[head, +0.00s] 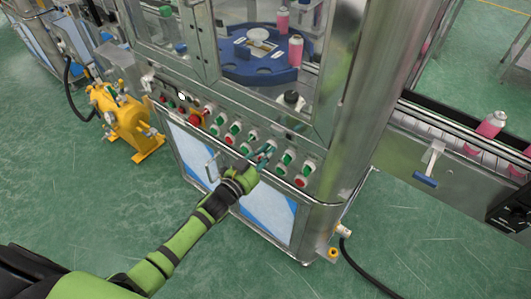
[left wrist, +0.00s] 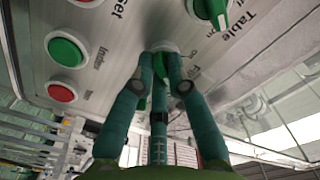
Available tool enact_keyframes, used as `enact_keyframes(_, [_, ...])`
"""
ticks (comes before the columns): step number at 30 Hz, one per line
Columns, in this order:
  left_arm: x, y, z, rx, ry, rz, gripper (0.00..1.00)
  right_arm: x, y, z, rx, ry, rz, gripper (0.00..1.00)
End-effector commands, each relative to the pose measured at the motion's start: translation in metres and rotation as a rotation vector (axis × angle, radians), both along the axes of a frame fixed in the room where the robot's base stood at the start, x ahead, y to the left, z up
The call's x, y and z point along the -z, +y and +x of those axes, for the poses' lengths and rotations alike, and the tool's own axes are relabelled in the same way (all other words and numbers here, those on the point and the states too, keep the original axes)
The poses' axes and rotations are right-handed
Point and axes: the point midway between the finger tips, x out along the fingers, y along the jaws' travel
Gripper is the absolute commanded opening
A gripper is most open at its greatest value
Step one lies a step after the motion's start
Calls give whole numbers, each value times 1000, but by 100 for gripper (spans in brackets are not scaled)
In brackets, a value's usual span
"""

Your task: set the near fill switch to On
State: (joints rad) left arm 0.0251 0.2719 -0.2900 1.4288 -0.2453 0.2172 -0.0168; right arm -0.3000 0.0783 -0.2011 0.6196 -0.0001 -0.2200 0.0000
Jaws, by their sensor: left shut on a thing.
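The fill switch (left wrist: 163,46) is at the top middle of the left wrist view, next to printed words that look like "On" and "Fill". Its round pale base shows, but my fingers hide most of the knob, so I cannot tell its setting. My left gripper (left wrist: 160,62) is shut on the switch, with its teal fingers reaching up from below. In the head view the left gripper (head: 266,153) is at the sloped control panel of the steel machine, among the rows of buttons. My right gripper is not in view.
Another green switch (left wrist: 212,8), near the word "Table", is close by. A green button (left wrist: 67,50) and a red button (left wrist: 62,92) lie to the left. A red emergency stop (head: 195,118) sits further left on the panel. A yellow unit (head: 124,120) stands beside the machine.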

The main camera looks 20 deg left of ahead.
Motion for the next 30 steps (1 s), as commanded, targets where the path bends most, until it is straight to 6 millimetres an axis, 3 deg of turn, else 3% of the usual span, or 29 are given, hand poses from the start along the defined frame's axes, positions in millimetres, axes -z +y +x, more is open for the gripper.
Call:
enact_keyframes(14, [0,0,0,1,-7,18,0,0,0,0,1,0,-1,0])
enact_keyframes(15, [0,0,0,1,-7,18,24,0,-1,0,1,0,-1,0])
enact_keyframes(16, [0,0,0,1,-7,18,36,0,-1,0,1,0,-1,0])
enact_keyframes(17, [0,0,0,1,-7,18,40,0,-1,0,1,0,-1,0])
enact_keyframes(30, [1,4,-9,-1,-4,14,40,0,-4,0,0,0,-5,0])
